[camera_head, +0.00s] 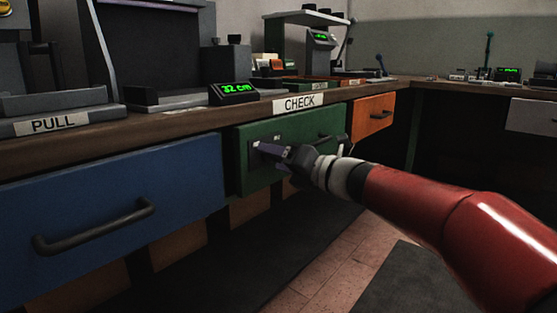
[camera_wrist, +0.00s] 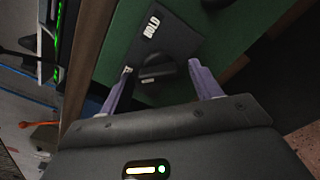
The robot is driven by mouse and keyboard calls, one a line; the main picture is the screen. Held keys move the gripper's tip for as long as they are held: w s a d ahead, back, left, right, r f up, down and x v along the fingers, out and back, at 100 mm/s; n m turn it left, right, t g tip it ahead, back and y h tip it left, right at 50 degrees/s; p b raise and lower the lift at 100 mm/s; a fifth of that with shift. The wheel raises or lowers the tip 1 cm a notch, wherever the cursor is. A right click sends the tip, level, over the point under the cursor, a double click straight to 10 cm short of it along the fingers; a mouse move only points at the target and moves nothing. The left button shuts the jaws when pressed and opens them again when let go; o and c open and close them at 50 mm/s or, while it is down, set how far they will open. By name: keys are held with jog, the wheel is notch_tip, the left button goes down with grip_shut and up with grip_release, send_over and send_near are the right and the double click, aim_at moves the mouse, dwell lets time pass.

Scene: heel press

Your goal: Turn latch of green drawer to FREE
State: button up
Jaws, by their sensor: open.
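The green drawer (camera_head: 240,178) is in the middle of the head view, under the CHECK label, and looks closed. Its dark latch plate (camera_head: 252,153) is at the left of its front, partly hidden by my gripper (camera_head: 268,151). In the wrist view the latch plate (camera_wrist: 172,38) carries a pale label whose word I cannot read surely. A dark latch knob (camera_wrist: 158,72) sits below that label. My gripper (camera_wrist: 162,70) is open, its purple fingers one on each side of the knob. I cannot tell whether they touch it.
A blue drawer (camera_head: 110,205) with a dark handle is at the left, and an orange drawer (camera_head: 371,114) is at the right. The green drawer's handle (camera_head: 330,142) is close behind my gripper. Floor in front is open.

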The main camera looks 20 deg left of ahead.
jog(key=v, duration=0.8)
jog(key=shift+a, duration=0.1)
dwell(0.3)
